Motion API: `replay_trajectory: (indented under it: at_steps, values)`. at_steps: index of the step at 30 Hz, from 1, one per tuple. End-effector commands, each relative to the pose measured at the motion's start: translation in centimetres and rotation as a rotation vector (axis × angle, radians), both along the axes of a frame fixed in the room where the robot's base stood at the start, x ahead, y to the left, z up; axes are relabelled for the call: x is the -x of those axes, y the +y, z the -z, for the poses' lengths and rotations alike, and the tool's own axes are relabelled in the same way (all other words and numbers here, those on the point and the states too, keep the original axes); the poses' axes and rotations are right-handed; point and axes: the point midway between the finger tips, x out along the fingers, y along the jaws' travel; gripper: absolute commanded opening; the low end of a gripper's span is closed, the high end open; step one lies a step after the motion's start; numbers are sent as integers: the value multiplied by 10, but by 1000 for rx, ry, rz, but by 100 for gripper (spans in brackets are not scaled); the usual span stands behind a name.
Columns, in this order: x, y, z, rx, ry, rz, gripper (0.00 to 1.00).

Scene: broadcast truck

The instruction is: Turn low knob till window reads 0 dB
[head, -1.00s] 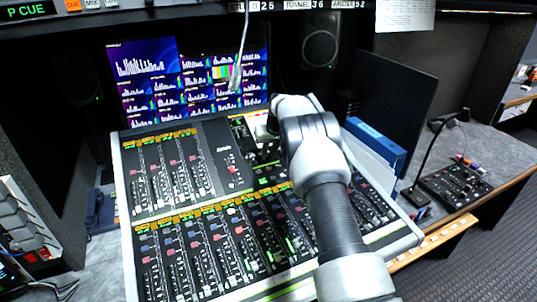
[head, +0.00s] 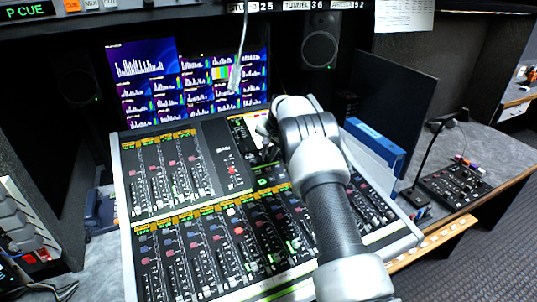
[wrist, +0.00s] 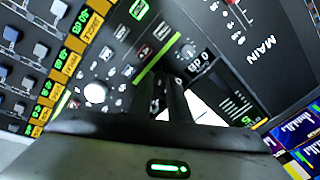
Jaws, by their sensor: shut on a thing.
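The mixing console (head: 217,150) fills the middle of the head view, and its upper right section holds the small knobs. My gripper (head: 264,135) is down at this section, partly hidden by my wrist. In the wrist view my gripper (wrist: 168,88) has its dark fingers close together at the panel, shut on a knob that they mostly hide. I cannot read this knob's label. Just beyond the fingertips is another small dark knob (wrist: 187,51). Beside it, pale rotated characters (wrist: 198,62) look like "0 dB"; I cannot tell for sure that this is the window.
A white round knob (wrist: 95,93) is left of the fingers. A lit screen (head: 195,80) stands behind the console. A blue binder (head: 375,142) and papers stand close right of my arm.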

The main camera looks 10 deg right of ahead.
Motion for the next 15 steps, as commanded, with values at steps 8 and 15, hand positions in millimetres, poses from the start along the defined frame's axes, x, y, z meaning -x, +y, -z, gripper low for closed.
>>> replay_trajectory:
  at_steps: [8,15]
  values:
    - [0,0,-1,-22,4,53,0]
    - [0,0,-1,-25,5,59,0]
